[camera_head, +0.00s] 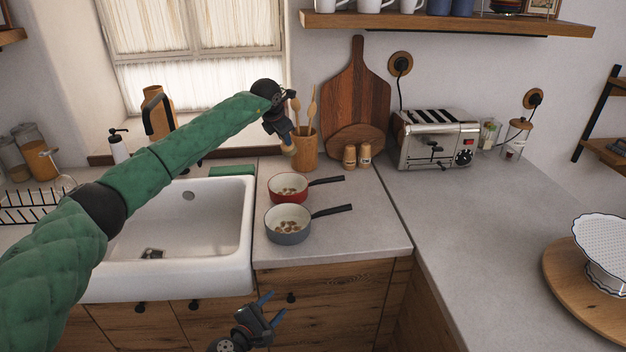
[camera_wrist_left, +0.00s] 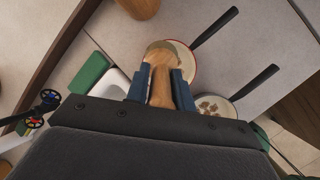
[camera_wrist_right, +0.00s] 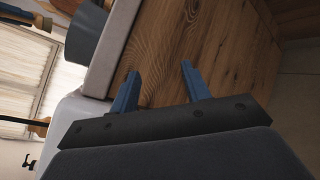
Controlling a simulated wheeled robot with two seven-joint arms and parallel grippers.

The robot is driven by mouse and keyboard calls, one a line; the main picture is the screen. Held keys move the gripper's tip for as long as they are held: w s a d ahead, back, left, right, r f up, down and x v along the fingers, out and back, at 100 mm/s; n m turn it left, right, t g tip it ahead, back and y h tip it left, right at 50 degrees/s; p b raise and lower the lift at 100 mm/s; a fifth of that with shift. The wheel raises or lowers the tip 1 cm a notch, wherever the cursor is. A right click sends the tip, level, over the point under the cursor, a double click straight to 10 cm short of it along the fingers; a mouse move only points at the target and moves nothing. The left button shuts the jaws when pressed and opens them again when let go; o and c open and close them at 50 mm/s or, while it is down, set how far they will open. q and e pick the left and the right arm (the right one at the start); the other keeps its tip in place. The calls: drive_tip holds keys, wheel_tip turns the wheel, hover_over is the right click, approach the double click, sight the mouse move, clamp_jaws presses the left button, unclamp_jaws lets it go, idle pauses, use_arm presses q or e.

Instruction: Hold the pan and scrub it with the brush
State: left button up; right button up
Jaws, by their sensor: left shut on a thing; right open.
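A red pan (camera_head: 290,196) and a grey pan (camera_head: 288,236) stand on the counter right of the sink, with brown bits inside and black handles pointing right. They also show in the left wrist view, the red pan (camera_wrist_left: 185,65) partly behind the brush and the grey pan (camera_wrist_left: 221,106) beside it. My left gripper (camera_head: 287,137) is shut on the wooden brush (camera_wrist_left: 160,82), held above the counter behind the red pan. My right gripper (camera_head: 270,308) is open and empty, low in front of the cabinet below the pans; its spread fingers show in the right wrist view (camera_wrist_right: 160,88).
The white sink (camera_head: 246,235) lies left of the pans, with a green sponge (camera_head: 232,170) at its back edge. A utensil holder (camera_head: 305,152), cutting boards (camera_head: 356,95), two shakers and a toaster (camera_head: 434,138) stand behind. The right counter is mostly clear.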

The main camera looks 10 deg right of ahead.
drive_tip(key=w+d+r+m+h, duration=0.2)
drive_tip(key=w+r+m, duration=0.1)
drive_tip(key=r, duration=0.4)
drive_tip(key=w+d+r+m+h, duration=0.1)
drive_tip(key=w+r+m+h, duration=0.15)
drive_tip(key=r, duration=0.55)
drive_tip(key=w+d+r+m+g+h, duration=0.1)
drive_tip(key=w+d+r+m+g, duration=0.2)
drive_tip(key=w+d+r+m, duration=0.45)
drive_tip(key=w+d+r+m+g+h, duration=0.1)
drive_tip(key=w+d+r+m+g, duration=0.25)
drive_tip(key=w+d, duration=0.5)
drive_tip(key=n+y, duration=0.4)
drive_tip(key=n, duration=1)
approach(340, 178)
drive_tip(key=shift+t+h, duration=0.25)
drive_tip(key=x, duration=0.9)
drive_tip(key=shift+d+f, duration=0.25)
drive_tip(key=shift+f, duration=0.1)
clamp_jaws()
